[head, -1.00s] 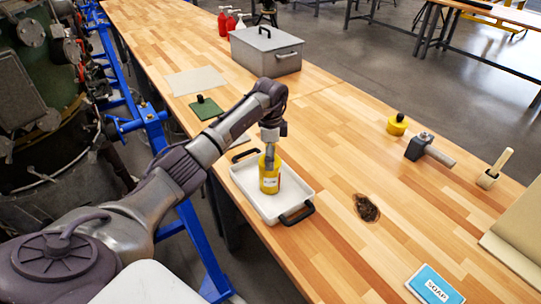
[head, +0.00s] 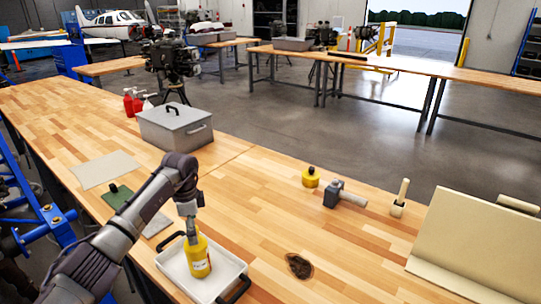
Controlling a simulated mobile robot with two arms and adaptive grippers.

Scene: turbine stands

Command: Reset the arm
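My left arm reaches in from the lower left of the head view. Its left gripper (head: 189,227) points down at the top of a yellow bottle (head: 198,257) with a white label. The bottle stands upright in a white tray (head: 226,262) with black handles. The fingers are small and dark here, and I cannot tell whether they grip the bottle's top or only touch it. My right gripper is not in view.
A grey toolbox (head: 176,126) and red bottles (head: 133,103) stand farther back on the wooden bench (head: 270,200). A dark stain (head: 299,265), yellow container (head: 310,177), mallet (head: 345,194) and beige board (head: 480,245) are to the right. Bench space between is clear.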

